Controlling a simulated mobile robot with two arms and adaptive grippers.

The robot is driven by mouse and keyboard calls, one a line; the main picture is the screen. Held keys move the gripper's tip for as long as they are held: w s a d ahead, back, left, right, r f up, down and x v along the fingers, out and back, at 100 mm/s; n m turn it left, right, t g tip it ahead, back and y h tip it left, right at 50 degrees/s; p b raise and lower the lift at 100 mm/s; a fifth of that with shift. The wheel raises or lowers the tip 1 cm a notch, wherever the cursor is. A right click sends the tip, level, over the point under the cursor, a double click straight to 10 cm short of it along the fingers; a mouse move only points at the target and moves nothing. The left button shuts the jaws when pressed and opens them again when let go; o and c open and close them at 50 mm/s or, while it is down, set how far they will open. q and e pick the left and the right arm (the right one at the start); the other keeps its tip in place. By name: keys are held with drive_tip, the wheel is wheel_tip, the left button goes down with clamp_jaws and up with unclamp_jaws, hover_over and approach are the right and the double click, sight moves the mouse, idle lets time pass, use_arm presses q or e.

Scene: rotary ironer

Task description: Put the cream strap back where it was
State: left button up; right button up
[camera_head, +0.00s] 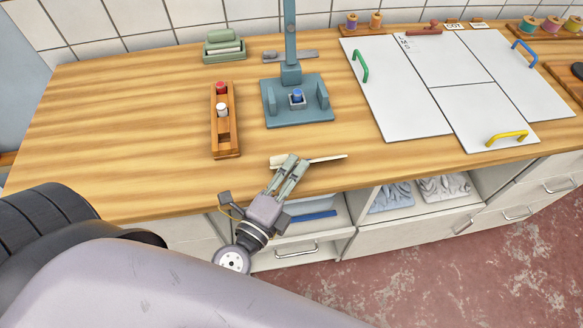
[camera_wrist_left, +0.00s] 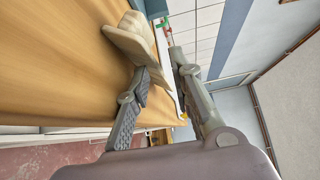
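The cream strap (camera_head: 325,158) lies crosswise at the fingertips of my left gripper (camera_head: 298,161), over the front edge of the wooden counter in the head view. Its ends stick out on both sides of the fingers. In the left wrist view the strap (camera_wrist_left: 128,42) shows a thick, folded end, and a thin part runs between the two fingers of the gripper (camera_wrist_left: 160,65), which appear shut on it. I cannot tell whether the strap touches the counter. My right gripper is not in view.
Behind the strap stand a wooden holder (camera_head: 231,142) with red and white pieces and a blue-grey stand (camera_head: 310,115). A green box (camera_head: 222,57) is farther back. White panels (camera_head: 395,100) with coloured handles lie right. The counter's left part is clear; open shelves lie below.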

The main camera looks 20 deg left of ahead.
use_arm(q)
drive_tip(key=shift+r+p, duration=0.1)
drive_tip(key=shift+p, duration=0.35)
drive_tip(key=shift+r+p, duration=0.45)
drive_tip(key=shift+p, duration=0.05)
drive_tip(key=shift+s+f+b, duration=0.55)
drive_tip(key=shift+s+b, duration=0.2)
drive_tip(key=shift+b, duration=0.2)
drive_tip(key=s+a+b, duration=0.1)
drive_tip(key=s+b, duration=0.5)
drive_tip(key=s, duration=0.4)
drive_tip(key=s+a+f+n+g+y, duration=0.1)
drive_tip(key=s+a+f+n+g, duration=0.15)
drive_tip(key=f, duration=1.05)
drive_tip(key=s+a+f+n+g+y, duration=0.1)
drive_tip(key=a+f+n+g, duration=0.2)
drive_tip(key=f, duration=1.1)
drive_tip(key=s+a+f+n+g+y, duration=0.15)
drive_tip(key=f+g, duration=0.25)
drive_tip(key=f, duration=0.9)
drive_tip(key=s+f+n+g+h, duration=0.1)
drive_tip(key=s+f+n+g, duration=0.2)
drive_tip(key=s+f+n, duration=0.2)
drive_tip(key=s+f+n+g+h, duration=0.1)
drive_tip(key=s+f+n+g, duration=0.3)
drive_tip(key=s+f, duration=0.5)
wheel_tip(320, 180, down, 5)
drive_tip(key=shift+s+a+r+n, duration=0.15)
drive_tip(key=shift+a+n, duration=0.1)
drive_tip(key=shift+n, duration=0.35)
